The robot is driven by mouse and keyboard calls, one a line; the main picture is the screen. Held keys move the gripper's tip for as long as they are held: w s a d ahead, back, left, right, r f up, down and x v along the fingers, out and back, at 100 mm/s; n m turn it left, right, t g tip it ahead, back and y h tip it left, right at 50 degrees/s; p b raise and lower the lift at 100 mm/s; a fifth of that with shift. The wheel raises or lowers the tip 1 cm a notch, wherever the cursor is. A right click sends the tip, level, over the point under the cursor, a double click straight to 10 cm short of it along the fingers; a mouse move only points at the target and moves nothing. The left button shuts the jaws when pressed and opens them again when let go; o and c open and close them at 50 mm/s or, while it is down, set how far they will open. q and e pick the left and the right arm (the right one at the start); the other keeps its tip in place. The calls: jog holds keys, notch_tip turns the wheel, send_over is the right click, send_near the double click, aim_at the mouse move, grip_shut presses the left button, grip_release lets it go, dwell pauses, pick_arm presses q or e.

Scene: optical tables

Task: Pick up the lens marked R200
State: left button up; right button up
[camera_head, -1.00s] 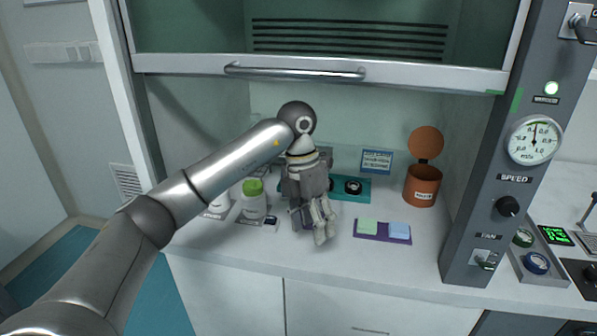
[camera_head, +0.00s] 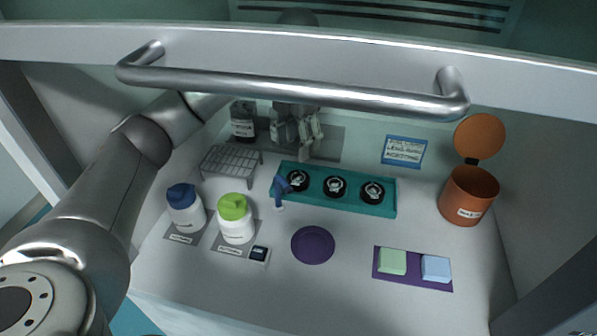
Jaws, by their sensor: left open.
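Three black round lenses with pale centres sit in a row on a teal holder: a left one (camera_head: 298,180), a middle one (camera_head: 335,187) and a right one (camera_head: 373,193). Their markings are too small to read, so I cannot tell which is R200. The teal holder (camera_head: 385,209) lies in the middle of the hood floor. My left gripper (camera_head: 301,143) is open and empty, fingers pointing down, in the picture just above the holder's left half. Part of its arm is hidden by the hood's sash handle. My right gripper is not in view.
The sash handle (camera_head: 290,88) crosses the view. A wire rack (camera_head: 231,163), blue-capped bottle (camera_head: 186,207) and green-capped bottle (camera_head: 235,220) stand left. A blue tool (camera_head: 281,187) is at the holder's left end. A purple disc (camera_head: 313,245) lies in front; an orange bin (camera_head: 468,194) stands right.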

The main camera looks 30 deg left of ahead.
aim_at(299, 176)
pick_arm(q)
jog(key=f, duration=0.4)
jog(key=shift+s+d, duration=0.1)
jog(key=shift+s, duration=0.15)
jog(key=shift+w+f, duration=0.15)
jog(key=shift+f, duration=0.4)
notch_tip(299, 176, down, 5)
jog(key=shift+w+d+r, duration=0.1)
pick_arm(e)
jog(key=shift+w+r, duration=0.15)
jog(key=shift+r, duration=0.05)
pick_arm(q)
jog(key=shift+c, duration=0.4)
jog(key=c, duration=0.6)
jog(key=shift+r+p, duration=0.15)
jog(key=shift+p, duration=0.25)
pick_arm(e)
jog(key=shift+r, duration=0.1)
